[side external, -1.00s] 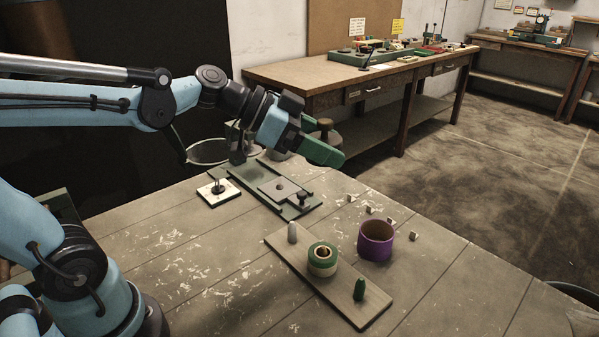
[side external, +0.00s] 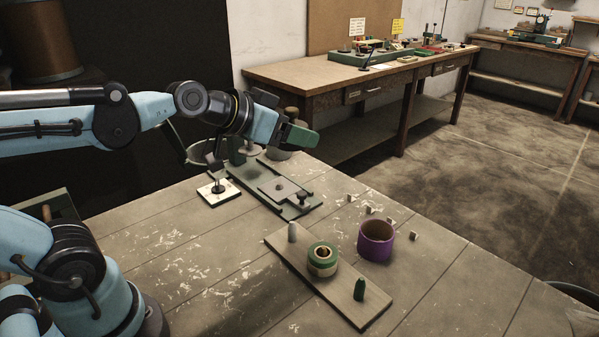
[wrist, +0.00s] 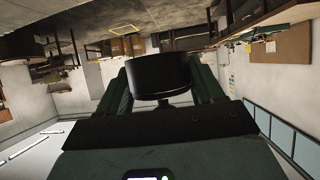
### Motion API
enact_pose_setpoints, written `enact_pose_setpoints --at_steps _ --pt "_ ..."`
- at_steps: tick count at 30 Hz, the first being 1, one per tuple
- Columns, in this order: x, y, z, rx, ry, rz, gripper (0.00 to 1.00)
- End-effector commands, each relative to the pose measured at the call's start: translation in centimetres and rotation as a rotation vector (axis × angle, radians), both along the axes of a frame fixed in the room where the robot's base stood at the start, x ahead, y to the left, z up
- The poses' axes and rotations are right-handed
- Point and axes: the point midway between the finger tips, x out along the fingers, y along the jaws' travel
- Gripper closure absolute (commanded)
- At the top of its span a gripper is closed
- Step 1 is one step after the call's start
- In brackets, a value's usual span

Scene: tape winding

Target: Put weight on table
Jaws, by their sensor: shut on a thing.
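My gripper (side external: 297,135) has green fingers and is raised above the far edge of the wooden worktable (side external: 190,255). It is shut on the weight, a dark round cylinder (wrist: 160,76) between the fingers in the wrist view. A narrower stem shows below its wide part there. In the side view the weight is mostly hidden by the fingers; only a brownish top (side external: 291,112) shows behind them. The weight is in the air, clear of the table.
A metal fixture (side external: 249,178) and a white plate with a black knob (side external: 218,192) sit below my gripper. A board (side external: 325,287) holds a green tape roll (side external: 322,257) and two pegs. A purple ring (side external: 376,241) stands beside it.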

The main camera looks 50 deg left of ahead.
Motion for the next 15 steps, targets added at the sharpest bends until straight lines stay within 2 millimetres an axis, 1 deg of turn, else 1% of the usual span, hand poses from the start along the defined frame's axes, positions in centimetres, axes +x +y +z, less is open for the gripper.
enact_pose_setpoints --at_steps 3,9,13,15 --pt "-0.2 -0.2 -0.6 0.001 -0.002 0.03 0.8" --pt "-0.3 -0.3 -1.1 -0.001 -0.001 0.054 0.8" --pt "0.2 -0.6 -1.8 -0.003 -0.001 0.032 0.8" --pt "0.6 -0.9 -2.5 -0.003 0.0 0.003 0.8"
